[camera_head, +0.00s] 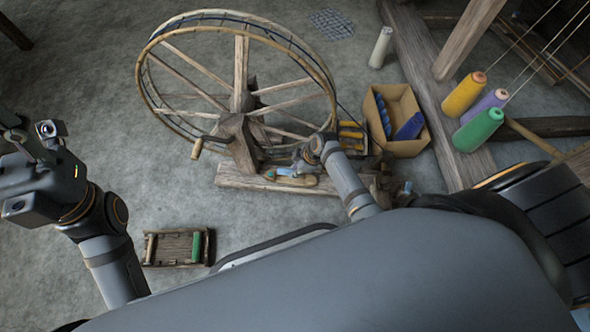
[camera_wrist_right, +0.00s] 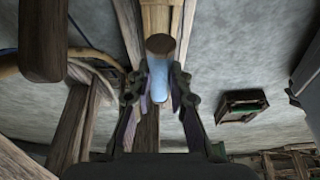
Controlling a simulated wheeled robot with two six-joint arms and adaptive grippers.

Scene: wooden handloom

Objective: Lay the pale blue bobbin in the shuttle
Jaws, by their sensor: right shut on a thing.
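The pale blue bobbin (camera_wrist_right: 158,80) is between the fingers of my right gripper (camera_wrist_right: 154,92) in the right wrist view. A dark round end faces the camera at its top. In the head view a small pale blue patch of it (camera_head: 287,171) shows at my right gripper (camera_head: 292,169), low beside the spinning wheel's base. I cannot tell whether bobbin and shuttle touch. My left gripper (camera_head: 12,140) is at the left edge, away from these; its fingers are not clear.
A spinning wheel (camera_head: 241,75) stands behind my right gripper. A cardboard box (camera_head: 408,147) with dark blue bobbins is to its right. Yellow, purple and green (camera_head: 478,130) cones stand farther right. A wooden tray (camera_head: 172,263) with a green bobbin lies on open floor at lower left.

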